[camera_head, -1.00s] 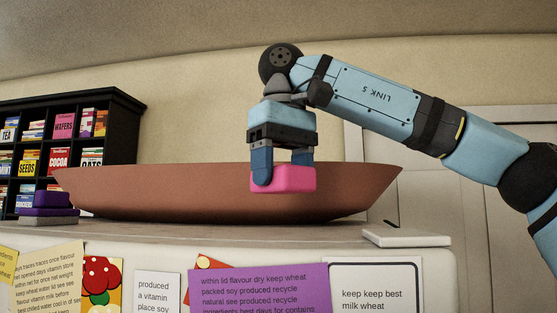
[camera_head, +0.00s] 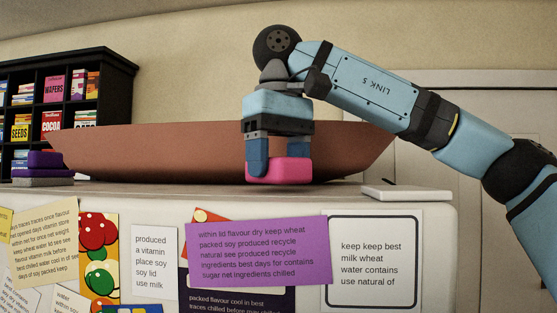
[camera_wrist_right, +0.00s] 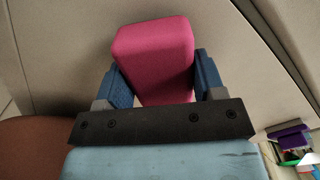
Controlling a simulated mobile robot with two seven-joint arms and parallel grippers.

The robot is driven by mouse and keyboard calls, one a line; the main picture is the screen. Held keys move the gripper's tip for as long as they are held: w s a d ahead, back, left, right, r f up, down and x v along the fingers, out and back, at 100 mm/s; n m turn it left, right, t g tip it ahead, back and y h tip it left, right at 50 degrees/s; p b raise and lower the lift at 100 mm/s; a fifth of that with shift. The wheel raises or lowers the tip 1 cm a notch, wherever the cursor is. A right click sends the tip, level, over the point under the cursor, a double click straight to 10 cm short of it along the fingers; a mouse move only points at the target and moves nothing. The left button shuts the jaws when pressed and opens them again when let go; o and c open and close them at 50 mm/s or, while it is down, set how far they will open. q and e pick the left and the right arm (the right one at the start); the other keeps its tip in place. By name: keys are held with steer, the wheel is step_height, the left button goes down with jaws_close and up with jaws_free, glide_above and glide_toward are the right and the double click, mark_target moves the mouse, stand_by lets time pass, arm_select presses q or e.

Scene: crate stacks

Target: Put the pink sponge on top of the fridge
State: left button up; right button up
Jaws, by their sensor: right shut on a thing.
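The pink sponge (camera_head: 280,172) is between the blue fingers of my right gripper (camera_head: 280,162), in front of the brown bowl. Its underside is at the level of the fridge top (camera_head: 340,193), near the front edge; I cannot tell for sure whether it touches. In the right wrist view the sponge (camera_wrist_right: 155,60) sits between both fingers of the right gripper (camera_wrist_right: 152,80), which are shut on it. The fridge front is covered with notes. My left gripper is not in view.
A large brown bowl (camera_head: 150,150) takes up much of the fridge top behind the sponge. A white flat slab (camera_head: 406,193) lies at the right. A purple and grey stack (camera_head: 45,162) stands at the left. A black shelf (camera_head: 105,65) of boxes is behind.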

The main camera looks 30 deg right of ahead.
steer(key=shift+f, duration=0.6)
steer(key=o, duration=1)
steer(key=shift+o, duration=0.2)
step_height(320, 180, up, 14)
